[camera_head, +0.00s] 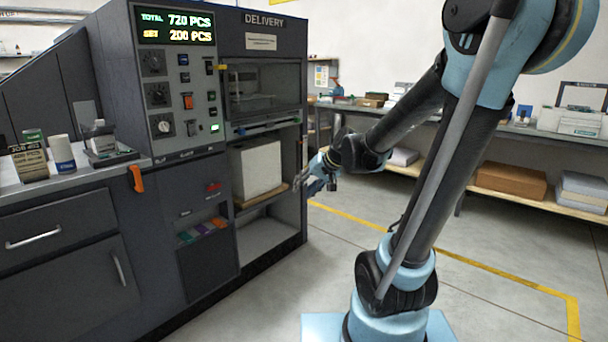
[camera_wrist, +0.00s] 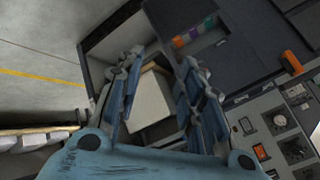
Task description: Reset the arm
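My arm reaches from its base at the lower right toward the dark machine (camera_head: 180,165) on the left. My gripper (camera_head: 300,184) is at the right edge of the machine's delivery bay, in front of the opening. In the wrist view my gripper (camera_wrist: 160,64) has its two blue fingers spread apart with nothing held between them. A white block (camera_head: 257,167) stands on a shelf inside the bay. The block also shows beyond the fingers in the wrist view (camera_wrist: 151,101), partly hidden by them.
The machine's display (camera_head: 176,26) reads TOTAL 720 PCS and SET 200 PCS. An orange handle (camera_head: 137,179) sticks out from its front. A back bench with a brown box (camera_head: 511,180) stands behind my arm. Yellow-lined floor (camera_head: 490,265) to the right is open.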

